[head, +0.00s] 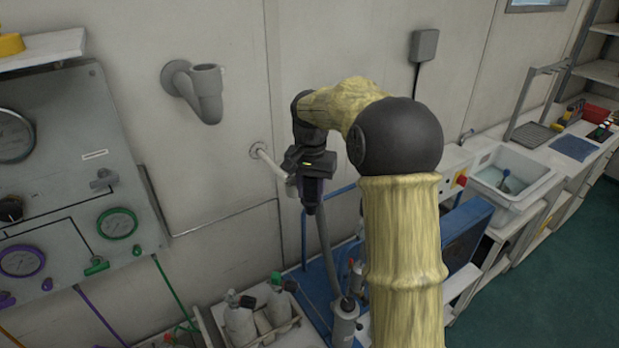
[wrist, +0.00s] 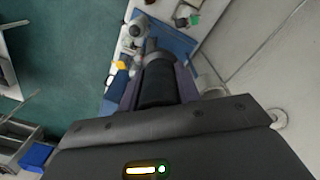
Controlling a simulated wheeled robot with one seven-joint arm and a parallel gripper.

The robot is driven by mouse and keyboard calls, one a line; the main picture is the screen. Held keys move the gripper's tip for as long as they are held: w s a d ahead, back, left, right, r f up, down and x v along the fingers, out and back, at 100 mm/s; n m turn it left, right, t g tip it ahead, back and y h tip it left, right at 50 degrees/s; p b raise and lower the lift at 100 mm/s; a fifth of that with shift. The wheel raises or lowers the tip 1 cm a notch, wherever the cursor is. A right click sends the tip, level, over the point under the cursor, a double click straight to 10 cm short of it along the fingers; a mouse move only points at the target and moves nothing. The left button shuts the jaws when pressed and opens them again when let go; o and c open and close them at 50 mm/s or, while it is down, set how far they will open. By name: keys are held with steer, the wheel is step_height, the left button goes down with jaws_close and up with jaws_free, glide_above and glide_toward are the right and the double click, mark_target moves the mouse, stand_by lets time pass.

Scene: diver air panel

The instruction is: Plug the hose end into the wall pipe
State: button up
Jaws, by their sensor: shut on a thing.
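My gripper (head: 312,188) is in front of the wall, left of my arm's elbow, pointing down. It is shut on the black hose end (wrist: 156,82), which lies between its two fingers in the wrist view. The grey hose (head: 326,252) hangs below the gripper towards a grey canister. A pale pipe (head: 270,163) comes out of the wall from a round flange (wrist: 278,118) and reaches close beside the gripper. Its outer end is partly hidden, and I cannot tell whether the hose end touches it.
A thick grey bent pipe (head: 205,95) is on the wall at upper left. A gauge panel (head: 75,165) stands left. Bottles (head: 240,318) and a blue bench (head: 318,285) are below. A sink (head: 515,185) and counter are right. The wall around the gripper is mostly bare.

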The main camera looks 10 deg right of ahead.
steer(key=s+f+n+b, duration=0.1)
steer(key=s+f+n, duration=0.2)
steer(key=f, duration=1.6)
steer(key=s+a+f+n+b, duration=0.1)
steer(key=s+f, duration=0.5)
steer(key=f, duration=1.2)
steer(key=n+b, duration=0.1)
steer(key=n, duration=0.1)
steer(key=shift+a+f+n, duration=0.2)
steer(key=shift+f+n, duration=0.1)
steer(key=shift+f, duration=0.1)
steer(key=shift+a, duration=0.1)
